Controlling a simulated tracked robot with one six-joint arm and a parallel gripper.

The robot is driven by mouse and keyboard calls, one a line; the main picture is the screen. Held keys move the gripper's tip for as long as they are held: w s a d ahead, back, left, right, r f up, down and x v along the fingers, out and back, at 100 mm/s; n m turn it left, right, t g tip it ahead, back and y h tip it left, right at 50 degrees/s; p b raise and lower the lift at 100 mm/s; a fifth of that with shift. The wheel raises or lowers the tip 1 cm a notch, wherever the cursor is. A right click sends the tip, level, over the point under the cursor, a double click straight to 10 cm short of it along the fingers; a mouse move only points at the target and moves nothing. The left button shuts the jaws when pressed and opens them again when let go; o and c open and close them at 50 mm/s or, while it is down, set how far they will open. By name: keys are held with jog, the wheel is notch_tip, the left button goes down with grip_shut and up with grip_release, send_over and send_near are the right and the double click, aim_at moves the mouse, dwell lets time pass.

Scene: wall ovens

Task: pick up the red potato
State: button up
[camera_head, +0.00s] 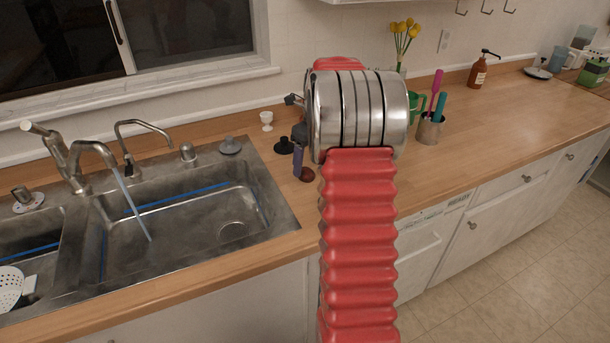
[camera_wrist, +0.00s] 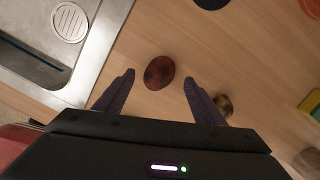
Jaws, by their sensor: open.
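The red potato (camera_wrist: 159,72) is a dark red, mottled round thing on the wooden counter. In the wrist view it lies just ahead of my gripper (camera_wrist: 158,84), between the lines of the two fingers and a little past their tips. The fingers are apart and nothing is held. In the head view the potato (camera_head: 306,174) shows small beside the sink's right edge, close under my gripper (camera_head: 299,160), which is mostly hidden behind my arm.
The sink (camera_head: 180,225) lies left of the potato. A brown mottled thing (camera_wrist: 223,104) lies by the right finger. A dark round thing (camera_head: 284,146) and a white egg cup (camera_head: 267,120) stand behind. A utensil cup (camera_head: 430,129) stands to the right.

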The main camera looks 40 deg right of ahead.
aim_at(307, 169)
jog(key=shift+w+f, duration=0.2)
jog(key=shift+f, duration=1.35)
jog(key=shift+c, duration=0.2)
jog(key=c, duration=1.1)
jog(key=shift+r, duration=0.15)
jog(key=shift+c, duration=0.2)
notch_tip(307, 169, up, 10)
